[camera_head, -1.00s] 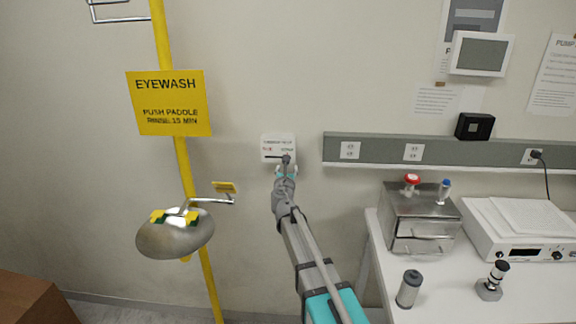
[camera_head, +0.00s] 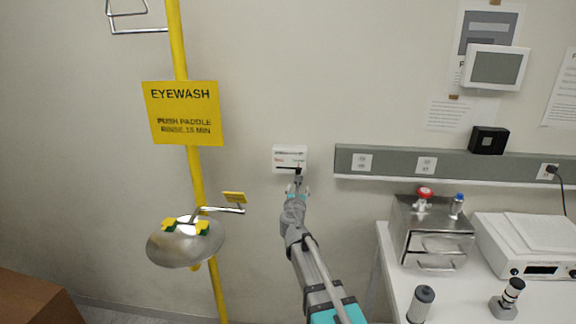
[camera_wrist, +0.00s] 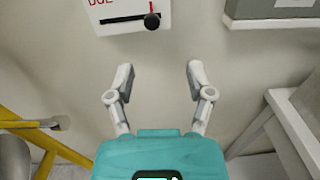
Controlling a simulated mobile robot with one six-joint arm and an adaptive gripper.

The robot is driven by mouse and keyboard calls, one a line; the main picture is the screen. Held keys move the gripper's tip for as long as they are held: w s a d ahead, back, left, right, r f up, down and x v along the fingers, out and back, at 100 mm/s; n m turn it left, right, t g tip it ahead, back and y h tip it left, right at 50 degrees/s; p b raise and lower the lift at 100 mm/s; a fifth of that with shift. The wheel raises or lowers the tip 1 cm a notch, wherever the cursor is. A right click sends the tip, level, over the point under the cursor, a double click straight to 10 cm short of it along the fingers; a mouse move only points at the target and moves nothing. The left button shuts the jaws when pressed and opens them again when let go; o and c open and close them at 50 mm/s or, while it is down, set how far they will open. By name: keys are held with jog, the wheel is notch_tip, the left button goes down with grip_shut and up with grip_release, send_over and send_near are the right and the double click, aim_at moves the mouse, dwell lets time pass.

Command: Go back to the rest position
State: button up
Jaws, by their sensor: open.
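My gripper (camera_wrist: 158,82) is open and empty in the wrist view, with its two fingers spread in front of the bare wall. In the head view my gripper (camera_head: 297,188) is small, at the end of my arm, just below a white wall box (camera_head: 290,153). In the wrist view the same white box (camera_wrist: 108,10) is at the top, with a black slot, a dark round knob (camera_wrist: 152,21) and part of some red lettering. The fingers are apart from the knob.
The eyewash bowl (camera_head: 180,246) and yellow pole (camera_head: 203,205) stand to the left. A bench (camera_head: 460,296) with a metal drawer box (camera_head: 428,232) and instruments is on the right, under a grey wall rail (camera_head: 390,168). A brown box (camera_head: 35,300) is at the lower left.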

jog(key=s+d+f+m+g+h, duration=0.4)
jog(key=s+d+f+m+g, duration=0.85)
jog(key=m, duration=0.85)
jog(key=s+a+f+m+g+y, duration=0.1)
jog(key=s+f+m+g+y, duration=0.1)
jog(key=s+m, duration=0.4)
jog(key=s+a+f+m+g+y, duration=0.2)
jog(key=s+f+m+g+y, duration=0.1)
jog(key=s, duration=0.9)
jog(key=f+m+y, duration=0.1)
jog(key=m+y, duration=0.1)
jog(key=m, duration=0.1)
jog(key=shift+s+a+m, duration=0.3)
jog(key=shift+s, duration=0.1)
